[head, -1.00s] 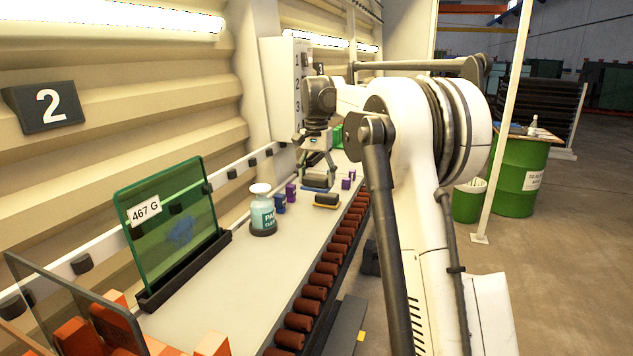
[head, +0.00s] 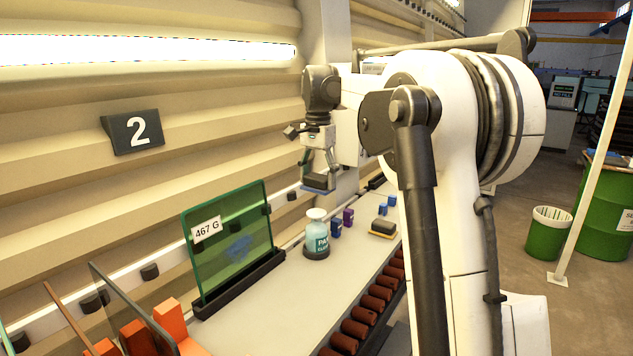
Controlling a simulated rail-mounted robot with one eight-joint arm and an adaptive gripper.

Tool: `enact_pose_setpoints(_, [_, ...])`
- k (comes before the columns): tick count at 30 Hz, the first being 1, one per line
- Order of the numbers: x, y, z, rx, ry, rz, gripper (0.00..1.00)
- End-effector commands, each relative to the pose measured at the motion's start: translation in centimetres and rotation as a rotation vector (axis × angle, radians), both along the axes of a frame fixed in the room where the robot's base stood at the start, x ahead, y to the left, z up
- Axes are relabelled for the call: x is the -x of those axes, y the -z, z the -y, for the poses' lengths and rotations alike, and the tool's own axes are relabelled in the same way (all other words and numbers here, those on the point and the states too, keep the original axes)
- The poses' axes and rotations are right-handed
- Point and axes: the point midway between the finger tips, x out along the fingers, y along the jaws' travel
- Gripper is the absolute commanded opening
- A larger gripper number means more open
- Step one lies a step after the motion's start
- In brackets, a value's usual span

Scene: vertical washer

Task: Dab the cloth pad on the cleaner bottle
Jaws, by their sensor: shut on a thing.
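My gripper (head: 318,172) is shut on a dark cloth pad (head: 316,183) with a bluish underside. It holds the pad in the air, above and a little behind the cleaner bottle (head: 317,240), apart from it. The bottle is clear with teal contents, a pale cap and a partly readable label. It stands upright on a dark round base on the table.
A green glass pane (head: 228,245) marked 467 G, with a blue smear, stands in a black holder left of the bottle. Small blue and purple blocks (head: 342,222) and a yellow-black pad (head: 384,228) sit to its right. Rollers (head: 366,312) line the table's front edge.

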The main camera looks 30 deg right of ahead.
Motion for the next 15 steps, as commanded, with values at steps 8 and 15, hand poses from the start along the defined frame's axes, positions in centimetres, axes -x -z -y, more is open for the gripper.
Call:
enact_pose_setpoints(8, [0.2,0.6,-0.1,0.0,0.011,0.0,0.37])
enact_pose_setpoints(15, [0.2,2.6,-0.1,0.0,0.01,0.0,0.37])
